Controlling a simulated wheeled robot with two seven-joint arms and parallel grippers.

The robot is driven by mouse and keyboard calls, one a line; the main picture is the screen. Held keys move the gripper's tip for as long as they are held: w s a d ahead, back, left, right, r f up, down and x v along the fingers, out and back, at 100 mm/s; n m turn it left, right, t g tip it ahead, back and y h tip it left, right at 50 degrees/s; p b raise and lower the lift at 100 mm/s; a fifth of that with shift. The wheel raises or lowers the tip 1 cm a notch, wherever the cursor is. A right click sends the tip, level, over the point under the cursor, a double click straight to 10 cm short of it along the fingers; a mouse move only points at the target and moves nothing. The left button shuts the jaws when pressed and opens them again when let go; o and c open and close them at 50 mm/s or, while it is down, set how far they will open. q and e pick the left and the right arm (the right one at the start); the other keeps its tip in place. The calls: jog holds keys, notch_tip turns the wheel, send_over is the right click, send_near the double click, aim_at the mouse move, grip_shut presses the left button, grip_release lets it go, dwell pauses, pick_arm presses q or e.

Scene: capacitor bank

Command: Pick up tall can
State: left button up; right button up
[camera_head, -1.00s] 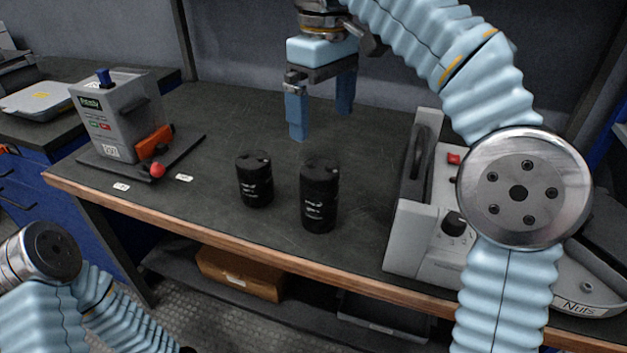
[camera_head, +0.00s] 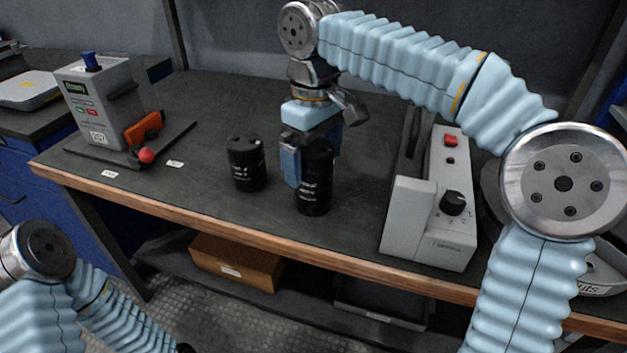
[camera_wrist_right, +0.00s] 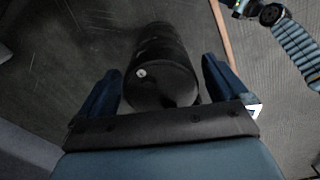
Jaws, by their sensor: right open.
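The tall can (camera_head: 314,190) is black with white print and stands upright on the dark workbench (camera_head: 220,215). A shorter black can (camera_head: 247,165) stands to its left. My right gripper (camera_head: 312,172) is open and lowered over the tall can, with its fingers on either side of the can's upper part. In the right wrist view the tall can (camera_wrist_right: 162,70) sits between the two blue fingers, with small gaps beside it. The gripper hides part of its top in the head view. My left arm shows at the lower left, but its gripper is not visible.
A grey device with a control knob (camera_head: 432,210) stands right of the tall can. A grey tester with a red ball knob (camera_head: 105,105) stands at the left. The bench's wooden front edge (camera_head: 200,224) is close in front of the cans. A cardboard box (camera_head: 236,262) is on the shelf below.

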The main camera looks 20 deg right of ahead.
jog(key=shift+f, duration=0.15)
jog(key=shift+c, duration=0.2)
jog(key=c, duration=1.6)
